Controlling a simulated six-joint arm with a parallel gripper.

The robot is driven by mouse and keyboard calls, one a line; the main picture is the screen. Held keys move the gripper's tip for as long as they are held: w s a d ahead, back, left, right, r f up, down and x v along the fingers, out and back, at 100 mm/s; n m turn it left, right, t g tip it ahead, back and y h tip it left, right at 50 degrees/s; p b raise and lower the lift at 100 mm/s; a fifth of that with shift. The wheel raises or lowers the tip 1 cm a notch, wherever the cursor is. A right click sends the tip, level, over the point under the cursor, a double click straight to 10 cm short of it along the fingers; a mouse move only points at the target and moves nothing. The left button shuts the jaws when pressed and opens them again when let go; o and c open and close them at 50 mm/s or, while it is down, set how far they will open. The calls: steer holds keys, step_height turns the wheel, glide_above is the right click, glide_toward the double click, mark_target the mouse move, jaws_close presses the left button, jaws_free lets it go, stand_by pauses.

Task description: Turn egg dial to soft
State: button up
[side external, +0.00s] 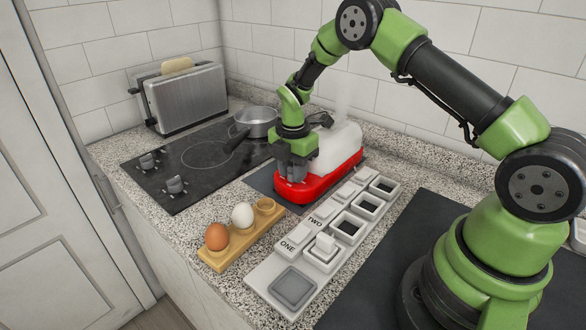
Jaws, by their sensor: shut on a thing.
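A red egg cooker (318,188) with a whitish dome lid (340,147) stands on a dark mat on the counter. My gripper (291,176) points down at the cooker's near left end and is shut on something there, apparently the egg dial. The fingers hide the dial, so its setting and any "soft" mark cannot be read. A brown egg (216,236) and a white egg (243,215) sit in a wooden egg holder (232,250), which has an empty cup at its right end.
A light tray (266,276) with several square sockets and labels "ONE" and "TWO" lies in front of the cooker. A black cooktop (200,178) with a pan (257,122) is behind left, with a toaster (186,97) further back. The wall is close behind.

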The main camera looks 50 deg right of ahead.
steer(key=shift+m, duration=1.6)
steer(key=o, duration=0.9)
steer(key=shift+r, duration=0.1)
step_height(320, 180, up, 10)
steer(key=shift+f, duration=0.1)
